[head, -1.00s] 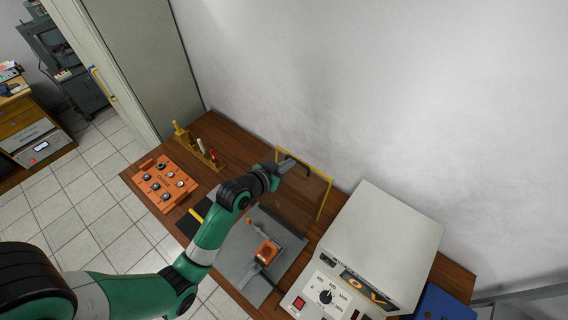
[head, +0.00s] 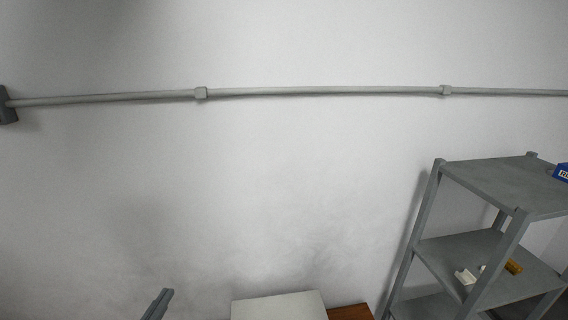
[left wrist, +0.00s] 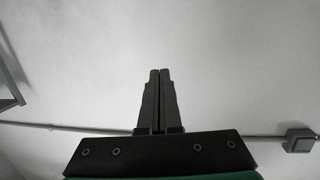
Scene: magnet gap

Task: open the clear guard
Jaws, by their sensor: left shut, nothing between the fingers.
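The clear guard is out of view in both present frames. My left gripper (head: 160,303) shows only as grey fingertips at the bottom edge of the head view, in front of the white wall. In the left wrist view my left gripper (left wrist: 158,72) has its two dark fingers side by side, shut and empty, with only blank wall beyond them. My right gripper is not in view.
The pale top of the instrument box (head: 280,307) and a bit of the brown table (head: 350,312) show at the bottom. A grey shelf rack (head: 470,250) stands at right. A conduit (head: 320,91) crosses the wall.

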